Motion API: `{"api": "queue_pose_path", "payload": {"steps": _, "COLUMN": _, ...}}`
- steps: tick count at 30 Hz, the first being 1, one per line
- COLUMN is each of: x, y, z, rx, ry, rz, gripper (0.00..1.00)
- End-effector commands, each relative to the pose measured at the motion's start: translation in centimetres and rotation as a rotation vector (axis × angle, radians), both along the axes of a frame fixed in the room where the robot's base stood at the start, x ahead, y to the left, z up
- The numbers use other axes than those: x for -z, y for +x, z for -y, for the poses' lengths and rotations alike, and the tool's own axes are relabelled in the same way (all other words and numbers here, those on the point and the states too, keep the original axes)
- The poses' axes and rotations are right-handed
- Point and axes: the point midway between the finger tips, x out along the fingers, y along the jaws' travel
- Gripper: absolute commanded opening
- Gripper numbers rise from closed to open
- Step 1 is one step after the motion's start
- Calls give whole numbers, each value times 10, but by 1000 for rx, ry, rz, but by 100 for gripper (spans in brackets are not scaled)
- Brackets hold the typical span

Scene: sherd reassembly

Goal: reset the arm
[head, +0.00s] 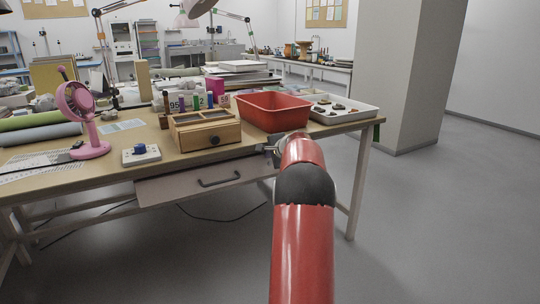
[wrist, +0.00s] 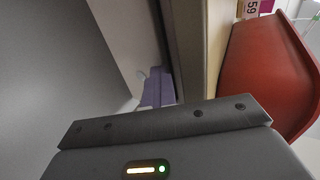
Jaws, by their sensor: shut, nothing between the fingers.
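My red arm reaches forward from the bottom of the head view to the table's front right edge. My gripper (head: 271,149) is at that edge, just in front of the red bin and to the right of the wooden box, partly hidden by my own wrist. It is shut and empty. In the wrist view its dark grey body (wrist: 165,138) fills the bottom.
The wooden table (head: 110,168) holds a red bin (head: 272,112), a white tray (head: 345,117) with dark sherds, a wooden box (head: 204,133) and a pink fan (head: 86,125). A drawer (head: 185,184) is below the top. Open floor (head: 440,220) lies right.

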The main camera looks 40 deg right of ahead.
Motion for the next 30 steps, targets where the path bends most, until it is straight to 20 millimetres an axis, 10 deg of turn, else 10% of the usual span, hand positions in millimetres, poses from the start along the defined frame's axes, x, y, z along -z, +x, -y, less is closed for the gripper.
{"api": "queue_pose_path", "payload": {"steps": 15, "x": -38, "y": -63, "z": -15, "rx": 0, "ry": -3, "rz": 3, "gripper": 0}}
{"api": "queue_pose_path", "payload": {"steps": 25, "x": -41, "y": -67, "z": -18, "rx": -4, "ry": -3, "rz": 0, "gripper": 0}}
{"api": "queue_pose_path", "payload": {"steps": 30, "x": -54, "y": -62, "z": -69, "rx": -99, "ry": -52, "rz": -44, "gripper": 0}}
